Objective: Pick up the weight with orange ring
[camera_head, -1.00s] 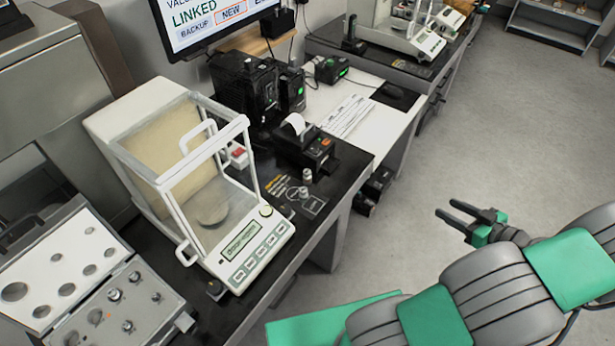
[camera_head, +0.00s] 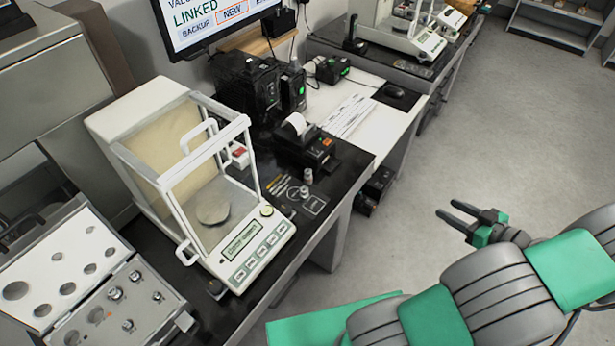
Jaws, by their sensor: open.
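An open weight case (camera_head: 165,325) lies at the lower left, with several small metal weights in its tray, such as a silver weight (camera_head: 115,293). My gripper (camera_head: 447,209) is open and empty over the floor at the right, well away from the case and the table.
A glass-walled balance (camera_head: 212,215) with a bare round pan stands beside the case. A second balance (camera_head: 428,42) stands on the far table. The floor (camera_head: 500,130) around my gripper is clear.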

